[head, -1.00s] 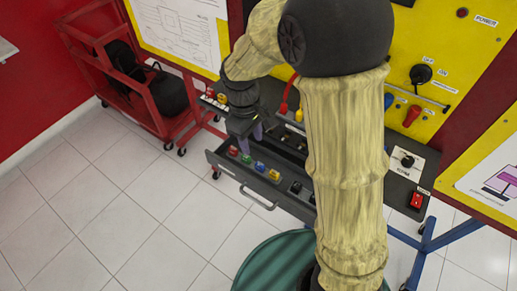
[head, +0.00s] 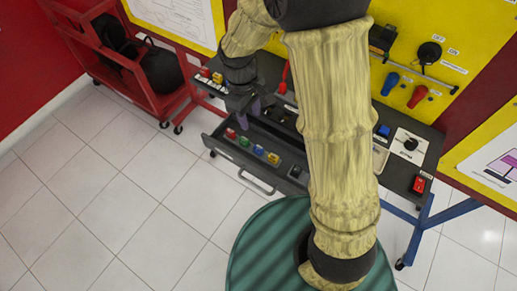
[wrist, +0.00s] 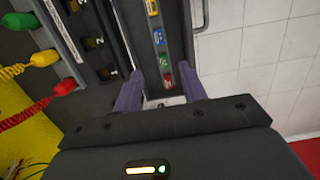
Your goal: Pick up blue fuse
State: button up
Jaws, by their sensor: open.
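The blue fuse (head: 258,150) sits in the open drawer (head: 262,183), in a row between a green fuse (head: 244,141) and a yellow fuse (head: 273,158), with a red fuse (head: 230,133) at the left end. In the wrist view the blue fuse (wrist: 158,37) lies beyond my fingertips, with the red one nearest them. My gripper (head: 250,108) is open above the far left part of the drawer. In the wrist view its purple fingers (wrist: 162,82) are apart, with nothing held between them.
A rack with small coloured fuses (head: 211,77) stands on the bench at the left. A red plug (head: 283,82) hangs near the yellow panel (head: 440,100). A red cart (head: 150,85) stands at the back left. The tiled floor (head: 120,200) left of the drawer is clear.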

send_over(258, 148)
jog(key=w+a, duration=0.1)
notch_tip(258, 148, down, 9)
jog(key=shift+a+f+p, duration=0.1)
jog(key=shift+p, duration=0.2)
jog(key=f, duration=0.2)
jog(key=d+f+p, duration=0.1)
jog(key=shift+s+f, duration=0.4)
jog(key=shift+d+f, duration=0.1)
jog(key=shift+f, duration=0.5)
grip_shut()
